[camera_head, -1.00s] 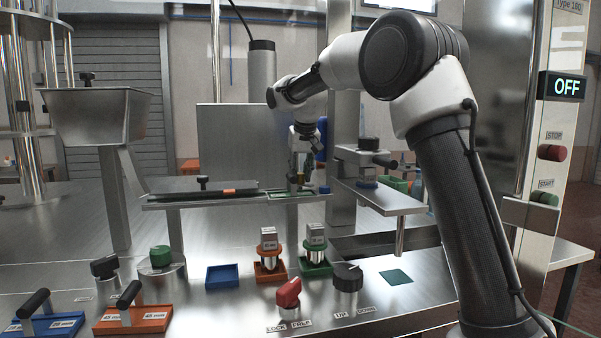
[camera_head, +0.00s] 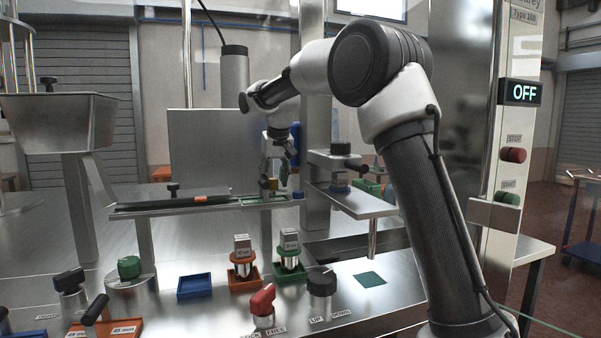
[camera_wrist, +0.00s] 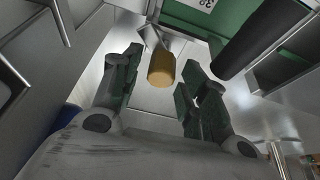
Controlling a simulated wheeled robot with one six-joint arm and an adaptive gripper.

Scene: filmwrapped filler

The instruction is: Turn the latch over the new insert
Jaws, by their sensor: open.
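My gripper (camera_head: 275,174) is over the right end of the steel rail, pointing down. In the wrist view my gripper (camera_wrist: 161,62) is open, one finger on each side of a brass-coloured cylindrical knob (camera_wrist: 162,70), with gaps visible to both. The knob appears to be the latch's; it also shows small in the head view (camera_head: 273,184). A green insert (camera_wrist: 232,15) with a partly visible number label lies beyond the fingers, with a black cylindrical handle (camera_wrist: 250,45) on it. In the head view the green insert (camera_head: 262,197) sits at the rail's right end, partly hidden.
A steel plate with a clamp (camera_head: 341,160) stands right of the gripper. In front are a blue tray (camera_head: 195,286), orange (camera_head: 243,284) and green (camera_head: 290,274) holders with metal pieces, a red knob (camera_head: 262,300) and a black knob (camera_head: 321,285). The sign (camera_head: 524,92) reads OFF.

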